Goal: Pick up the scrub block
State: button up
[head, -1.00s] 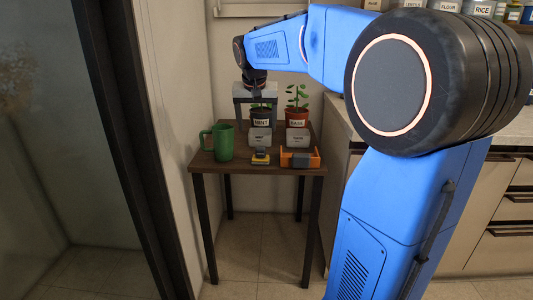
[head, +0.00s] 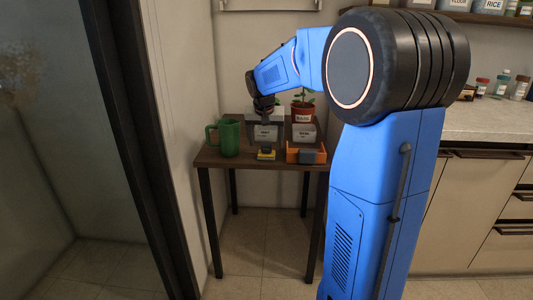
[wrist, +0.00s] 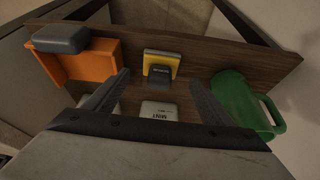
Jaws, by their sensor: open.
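The scrub block looks to be the yellow block with a dark grip on top (wrist: 161,66). It lies on the brown table (wrist: 205,52) near its front edge, and also shows in the head view (head: 266,153). My gripper (wrist: 160,84) is open and empty, with its two dark fingers spread. In the wrist view the block shows between and beyond the fingertips, apart from both. In the head view my gripper (head: 265,138) hangs above the table, behind the block.
An orange tray (wrist: 100,60) with a dark grey block (wrist: 60,39) stands beside the scrub block. A green mug (wrist: 232,98) stands on the other side. A MINT container (wrist: 158,111) is close to my fingers. The BASIL plant (head: 303,113) stands at the back.

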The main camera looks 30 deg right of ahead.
aim_at(266, 143)
jog(key=shift+x, duration=2.65)
jog(key=shift+w+r, duration=0.1)
jog(key=shift+w, duration=0.05)
jog(key=c, duration=1.2)
